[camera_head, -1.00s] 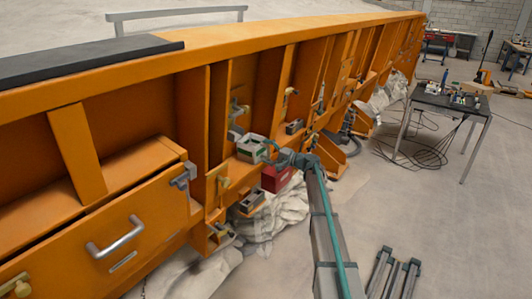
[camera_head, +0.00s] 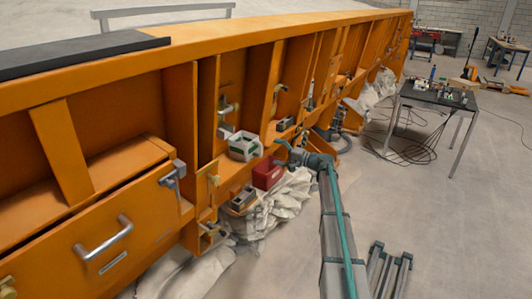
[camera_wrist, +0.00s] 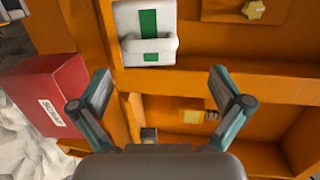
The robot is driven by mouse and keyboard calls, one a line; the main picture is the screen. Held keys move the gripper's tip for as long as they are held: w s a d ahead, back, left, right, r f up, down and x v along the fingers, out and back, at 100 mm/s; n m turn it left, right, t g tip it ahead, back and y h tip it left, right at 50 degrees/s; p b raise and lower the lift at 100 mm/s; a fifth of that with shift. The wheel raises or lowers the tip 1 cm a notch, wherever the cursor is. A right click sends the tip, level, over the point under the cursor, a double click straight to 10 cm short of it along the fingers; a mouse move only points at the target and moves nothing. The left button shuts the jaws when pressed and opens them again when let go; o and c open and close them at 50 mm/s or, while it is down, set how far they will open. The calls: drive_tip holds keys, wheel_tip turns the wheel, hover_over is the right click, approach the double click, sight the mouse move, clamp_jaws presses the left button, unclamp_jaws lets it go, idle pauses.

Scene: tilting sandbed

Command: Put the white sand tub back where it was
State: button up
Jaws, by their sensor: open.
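The white sand tub (camera_head: 244,147) has green marks and stands on a ledge of the orange sandbed frame (camera_head: 190,30). In the wrist view the tub (camera_wrist: 134,30) is at the top, beyond the fingertips and left of the middle. My gripper (camera_head: 282,154) is open and empty, to the right of the tub and apart from it. Its two fingers (camera_wrist: 160,82) are spread in the wrist view, with nothing between them but the orange frame behind.
A red labelled box (camera_head: 267,172) sits just below and right of the tub; in the wrist view it (camera_wrist: 50,95) is close to the left finger. Orange ribs divide the ledge.

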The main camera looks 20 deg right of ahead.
drive_tip(key=s+a+f+n+g+h, duration=0.1)
drive_tip(key=s+a+f+g, duration=0.3)
drive_tip(key=s+f, duration=0.55)
drive_tip(key=s+a+f+g+h, duration=0.1)
drive_tip(key=s+a+f, duration=0.55)
drive_tip(key=f, duration=0.55)
drive_tip(key=s+a+f+n+g+h, duration=0.1)
drive_tip(key=s+a+f+g, duration=0.2)
drive_tip(key=s+a+f, duration=0.55)
drive_tip(key=s+a+f+n+g+h, duration=0.1)
drive_tip(key=s+f+g, duration=0.1)
drive_tip(key=s+f, duration=0.6)
drive_tip(key=s+a+f+g+h, duration=0.2)
drive_tip(key=s+f, duration=0.4)
drive_tip(key=s, duration=0.3)
drive_tip(key=s+d+f+n+g+h, duration=0.1)
drive_tip(key=s+n+g+h, duration=0.1)
drive_tip(key=s, duration=0.9)
drive_tip(key=s+d+f+n+g+h, duration=0.1)
drive_tip(key=s+d+f+g+h, duration=0.1)
drive_tip(key=s, duration=0.9)
drive_tip(key=s+d+f+n+g+h, duration=0.1)
drive_tip(key=s+n+g+h, duration=0.1)
drive_tip(key=s, duration=0.9)
drive_tip(key=shift+s+d+f+n+g+h, duration=0.35)
drive_tip(key=shift+g+h, duration=0.15)
drive_tip(key=shift+h, duration=0.1)
